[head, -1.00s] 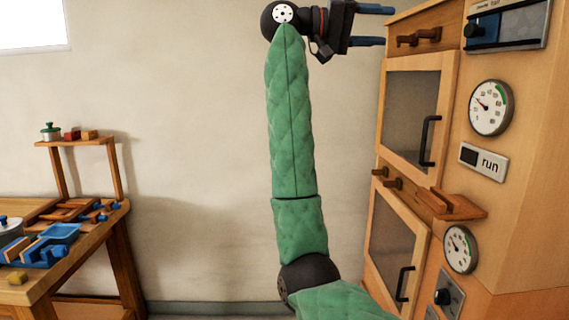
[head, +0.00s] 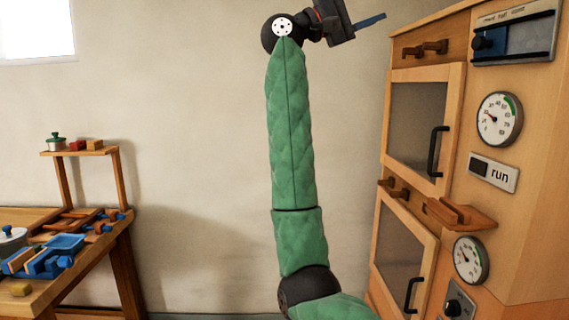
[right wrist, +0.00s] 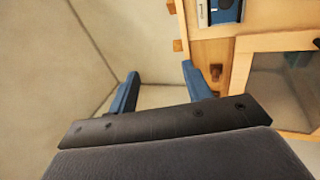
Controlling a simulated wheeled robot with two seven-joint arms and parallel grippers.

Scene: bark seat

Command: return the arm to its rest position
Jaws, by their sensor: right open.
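My right arm, in a green quilted sleeve, rises through the middle of the head view. Its right gripper (head: 368,22) is at the top edge, tilted up and partly cut off; one blue finger shows there. In the right wrist view the right gripper (right wrist: 158,84) has two blue fingers spread wide apart with nothing between them. It is clear of the wooden cabinet (head: 428,45), left of its upper door in the head view. My left gripper is not in view.
The cabinet has two doors with black handles, dials (head: 500,119), a run panel (head: 493,172) and a small protruding wooden shelf (head: 461,214).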

